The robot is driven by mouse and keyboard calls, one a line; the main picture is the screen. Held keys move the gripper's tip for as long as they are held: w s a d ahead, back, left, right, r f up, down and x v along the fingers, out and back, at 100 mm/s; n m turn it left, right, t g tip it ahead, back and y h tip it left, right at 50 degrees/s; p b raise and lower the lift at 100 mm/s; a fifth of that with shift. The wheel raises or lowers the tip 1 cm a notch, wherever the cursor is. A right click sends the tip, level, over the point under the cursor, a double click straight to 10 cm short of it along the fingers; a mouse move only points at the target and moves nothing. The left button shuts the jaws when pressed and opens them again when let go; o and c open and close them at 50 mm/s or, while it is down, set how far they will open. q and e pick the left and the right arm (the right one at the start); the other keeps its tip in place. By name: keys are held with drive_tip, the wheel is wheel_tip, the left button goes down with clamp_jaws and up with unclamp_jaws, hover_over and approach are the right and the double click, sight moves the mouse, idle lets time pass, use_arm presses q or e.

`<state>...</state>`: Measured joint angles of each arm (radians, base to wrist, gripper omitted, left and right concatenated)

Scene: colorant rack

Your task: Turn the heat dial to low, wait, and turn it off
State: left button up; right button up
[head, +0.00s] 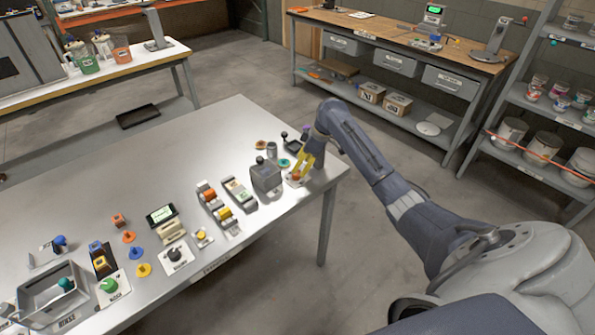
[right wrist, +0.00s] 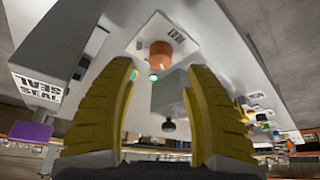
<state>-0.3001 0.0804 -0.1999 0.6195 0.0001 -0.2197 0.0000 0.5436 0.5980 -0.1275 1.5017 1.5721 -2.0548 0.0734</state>
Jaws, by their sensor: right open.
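An orange knob (head: 296,176) on a white plate stands near the right end of the metal table in the head view. In the right wrist view the orange knob (right wrist: 160,54) sits on its white plate (right wrist: 150,27), with a small green light beside it. My right gripper (head: 307,163) is down by this knob. Its yellow fingers (right wrist: 160,68) are open and apart, with the knob just beyond the fingertips. A black dial (head: 175,255) and a green dial (head: 109,286) on white plates are farther left. My left gripper is not in view.
A grey box (head: 266,177) stands close left of the orange knob. A box marked SEAL (right wrist: 40,80) is at the left of the wrist view. Several blocks and discs lie on the table (head: 130,190), whose back left is clear.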

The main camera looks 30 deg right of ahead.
drive_tip(key=v, duration=0.6)
drive_tip(key=shift+r, duration=0.3)
drive_tip(key=shift+s, duration=0.1)
